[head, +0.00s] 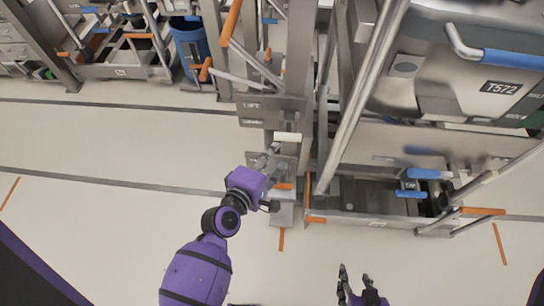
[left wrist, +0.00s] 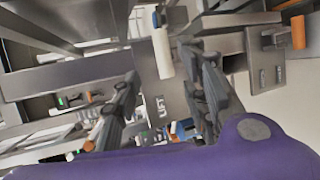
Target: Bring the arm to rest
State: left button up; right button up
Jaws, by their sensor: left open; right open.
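My left gripper (head: 268,160) is at the lower end of the steel lift post, just below a white cylindrical handle (head: 288,137). I cannot tell whether the gripper touches the handle. My right gripper (head: 357,278) is at the bottom edge of the head view, open and empty, over bare floor.
A steel bin labelled T572 (head: 430,80) with a blue handle hangs at the upper right. A low steel frame (head: 370,215) with blue and orange grips stands below it. A blue bin (head: 190,45) is at the upper left. The pale floor (head: 100,220) at left is clear.

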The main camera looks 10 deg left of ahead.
dwell(0.8)
pick_arm(q)
jog(key=s+a+f+m+g+y+p, duration=0.1)
jog(key=s+a+f+m+y, duration=0.1)
jog(key=s+a+m, duration=0.3)
jog(key=s+a+f+m+g+y+p, duration=0.1)
jog(key=s+a+m, duration=0.4)
jog(key=s, duration=0.8)
jog(key=s+a+f+m+g+y+p, duration=0.2)
jog(key=s+a+f+m+p, duration=0.1)
jog(key=s, duration=0.6)
jog(key=shift+a+f+m+g+y, duration=0.3)
jog(key=shift+a+f+m+g, duration=0.15)
jog(key=shift+a+m, duration=0.75)
pick_arm(e)
jog(key=r, duration=0.1)
jog(key=w+r, duration=0.1)
jog(key=r, duration=0.1)
jog(key=a+r, duration=0.1)
jog(key=shift+w+r, duration=0.2)
jog(key=shift+r, duration=0.15)
jog(key=shift+w, duration=0.1)
jog(key=shift+w+a+r+t, duration=0.2)
jog(key=shift+w+t, duration=0.1)
jog(key=shift+w, duration=0.2)
pick_arm(q)
jog(key=shift+o, duration=0.3)
pick_arm(e)
jog(key=shift+s, duration=0.1)
